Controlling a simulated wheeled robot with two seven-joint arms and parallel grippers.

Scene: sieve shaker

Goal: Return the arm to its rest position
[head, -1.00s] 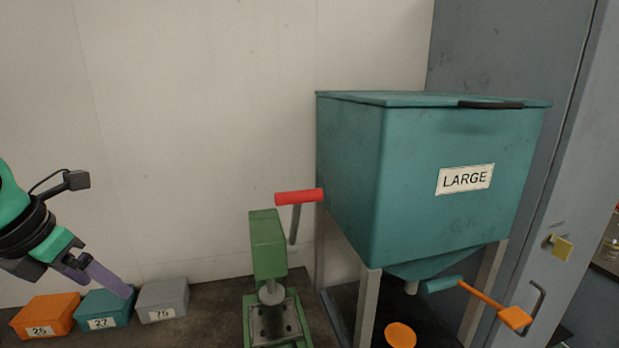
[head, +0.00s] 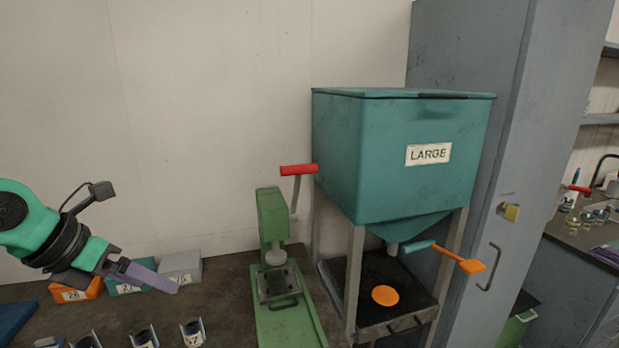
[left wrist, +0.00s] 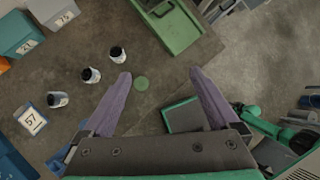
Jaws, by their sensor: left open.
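My left arm comes in from the left in the head view, with its left gripper (head: 150,276) raised above the bench near the small numbered boxes. In the left wrist view the two purple fingers of the left gripper (left wrist: 162,95) are spread wide, with nothing between them. My right gripper does not show in the head view.
A green press (head: 280,265) with a red handle and a teal hopper (head: 380,160) marked LARGE stand right of the arm. Orange (head: 75,291), teal (head: 128,284) and grey (head: 180,270) boxes line the wall. Several small jars (head: 192,334) stand in front. A grey cabinet (head: 475,150) stands right.

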